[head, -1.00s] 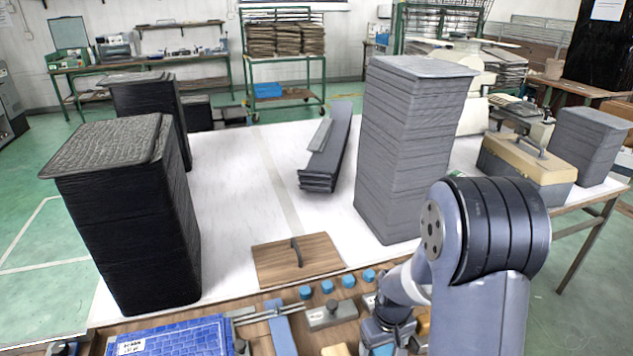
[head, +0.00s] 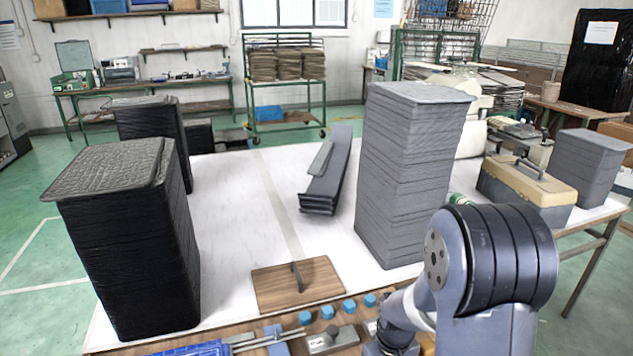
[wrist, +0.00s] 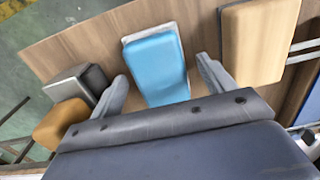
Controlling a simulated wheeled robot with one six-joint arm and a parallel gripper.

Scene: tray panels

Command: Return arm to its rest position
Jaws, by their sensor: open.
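My arm (head: 490,255) stands folded at the lower right in the head view, with its end running off the bottom edge. In the wrist view my gripper (wrist: 162,70) is open, its two grey fingers apart with nothing held between them. A light-blue block (wrist: 157,65) lies on the wooden surface beyond and between the fingertips. I cannot tell the exact gap between fingers and block.
A tall grey panel stack (head: 410,170) stands close behind my arm. A black stack (head: 130,240) is at left. A wooden board with a handle (head: 297,288) lies front centre, near several small blue blocks (head: 348,333). The white table middle (head: 235,200) is clear.

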